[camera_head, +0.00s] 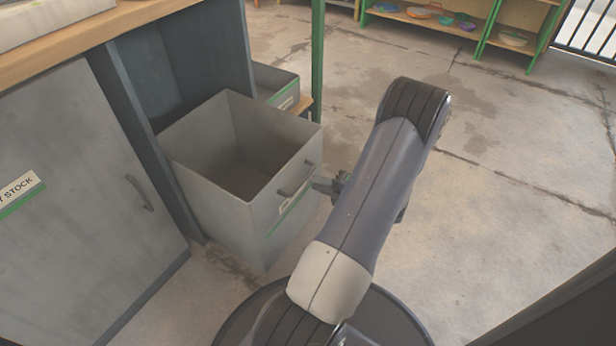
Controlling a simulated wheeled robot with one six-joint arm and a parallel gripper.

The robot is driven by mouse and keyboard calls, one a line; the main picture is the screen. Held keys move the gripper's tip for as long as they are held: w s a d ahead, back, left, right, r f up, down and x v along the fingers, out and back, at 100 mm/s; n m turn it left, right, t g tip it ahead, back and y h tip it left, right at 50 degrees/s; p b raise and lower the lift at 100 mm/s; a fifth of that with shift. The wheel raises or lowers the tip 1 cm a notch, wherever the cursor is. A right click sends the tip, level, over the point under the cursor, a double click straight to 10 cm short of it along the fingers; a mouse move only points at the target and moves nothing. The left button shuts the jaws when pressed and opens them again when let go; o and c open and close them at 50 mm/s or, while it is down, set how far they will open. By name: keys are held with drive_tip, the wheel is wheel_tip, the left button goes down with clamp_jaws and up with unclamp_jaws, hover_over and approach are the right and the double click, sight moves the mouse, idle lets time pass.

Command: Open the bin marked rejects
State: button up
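A large grey open-topped bin (220,225) stands pulled well out of the dark cabinet, and its empty inside shows. Its front carries a bar handle (292,186) and a white label with a green stripe (289,208). The label's words are too small and covered to read, so I cannot tell if it says rejects. My gripper (322,184) is at the bin's front, beside the handle. My arm hides part of it, and I cannot tell whether its fingers are open or shut or touch the handle.
A smaller grey bin (277,84) with a green-striped label sits behind. A closed grey door (75,215) with a handle and a label ending in "STOCK" is at left. A green post (317,60) stands behind. Concrete floor (510,190) is clear at right.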

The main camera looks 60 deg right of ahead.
sight(306, 179)
drive_tip(key=p+v, duration=0.1)
drive_tip(key=v, duration=0.4)
drive_tip(key=shift+s, duration=0.15)
drive_tip(key=b+x, duration=0.3)
drive_tip(key=x, duration=0.7)
drive_tip(key=shift+f, duration=0.1)
drive_tip(key=shift+w, duration=0.6)
